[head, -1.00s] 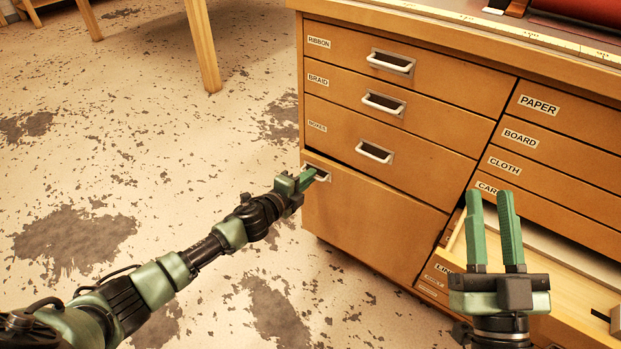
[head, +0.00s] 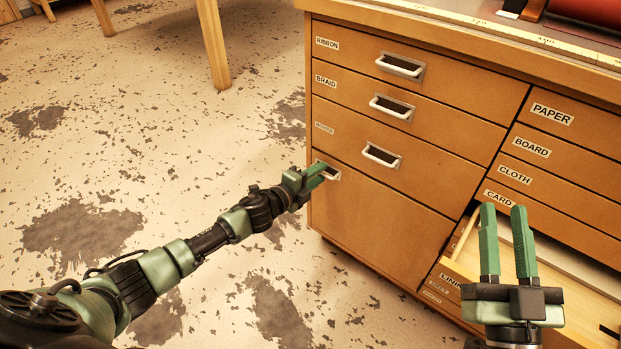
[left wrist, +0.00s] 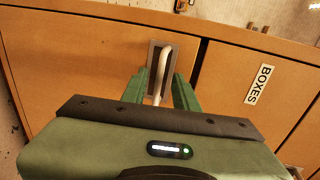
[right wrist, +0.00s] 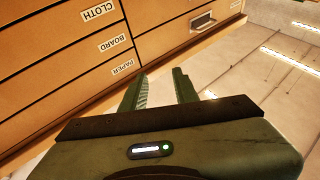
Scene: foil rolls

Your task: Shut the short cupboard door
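The short cupboard door (head: 372,215) is the plain wooden front below the BOXES drawer. It is nearly flush with the cabinet, with a dark gap along its top edge in the left wrist view (left wrist: 90,60). Its pale handle (left wrist: 162,75), in a grey recess, is near the door's top left corner in the head view. My left gripper (head: 318,173) is at this handle. In the left wrist view its fingers (left wrist: 161,88) stand apart on either side of the handle. My right gripper (head: 506,225) is open and empty, in front of the right drawers.
An open drawer (head: 585,300) sticks out at the lower right, near my right gripper. Shut drawers labelled RIBBON, BRAID and BOXES (head: 385,150) are above the door. The worn floor (head: 180,130) is clear to the left; table legs (head: 213,45) stand behind.

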